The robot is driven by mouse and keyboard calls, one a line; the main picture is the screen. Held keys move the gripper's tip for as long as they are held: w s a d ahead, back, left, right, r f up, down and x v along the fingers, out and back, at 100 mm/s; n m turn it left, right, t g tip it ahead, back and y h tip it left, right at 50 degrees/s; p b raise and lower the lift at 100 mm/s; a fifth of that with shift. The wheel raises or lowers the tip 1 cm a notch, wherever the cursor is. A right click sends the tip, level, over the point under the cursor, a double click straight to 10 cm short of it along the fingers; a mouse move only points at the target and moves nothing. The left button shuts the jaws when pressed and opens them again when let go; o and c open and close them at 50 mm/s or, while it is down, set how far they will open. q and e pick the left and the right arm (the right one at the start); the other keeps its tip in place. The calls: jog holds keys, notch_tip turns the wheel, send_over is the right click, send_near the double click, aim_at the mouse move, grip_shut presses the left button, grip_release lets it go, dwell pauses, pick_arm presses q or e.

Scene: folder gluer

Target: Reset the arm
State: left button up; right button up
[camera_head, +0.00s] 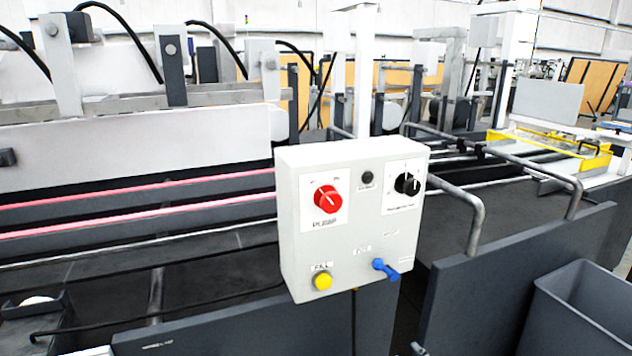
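Neither of my arms nor grippers shows in the head view. A pale grey control box (345,240) fills the middle of the view. It carries a red rotary knob (327,199) labelled as pump at its upper left and a black rotary knob (407,184) at its upper right. A small black button (367,178) sits between them. A yellow button (322,281) is at the lower left, and a blue lever (385,269) at the lower right points down to the right.
The folder gluer, with red-pink belts (140,214), stretches behind the box. A bent grey handrail (476,215) stands to the right. A dark grey bin (582,312) is at the lower right. A yellow frame (550,145) lies farther back.

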jog(key=s+d+f+m+g+h, duration=0.15)
jog(key=s+f, duration=0.35)
jog(key=f, duration=0.5)
jog(key=s+f+m+g+p, duration=0.1)
jog(key=s+f+g, duration=0.25)
jog(key=f, duration=0.65)
jog(key=s+d+f+m+g+h, duration=0.1)
jog(key=s+f+g, duration=0.1)
jog(key=s+f, duration=0.6)
jog(key=s+f+m+g, duration=0.1)
jog(key=s+f+g, duration=0.1)
jog(key=s+f, duration=0.4)
jog(key=s+f+m+g+p, duration=0.1)
jog(key=s+f+g, duration=0.2)
jog(key=s, duration=1.2)
jog(key=s+a+f+m+g, duration=0.1)
jog(key=s+f+g, duration=0.2)
jog(key=s+f, duration=0.6)
jog(key=shift+s+f, duration=0.4)
jog(key=shift+s, duration=0.5)
jog(key=shift+m, duration=0.25)
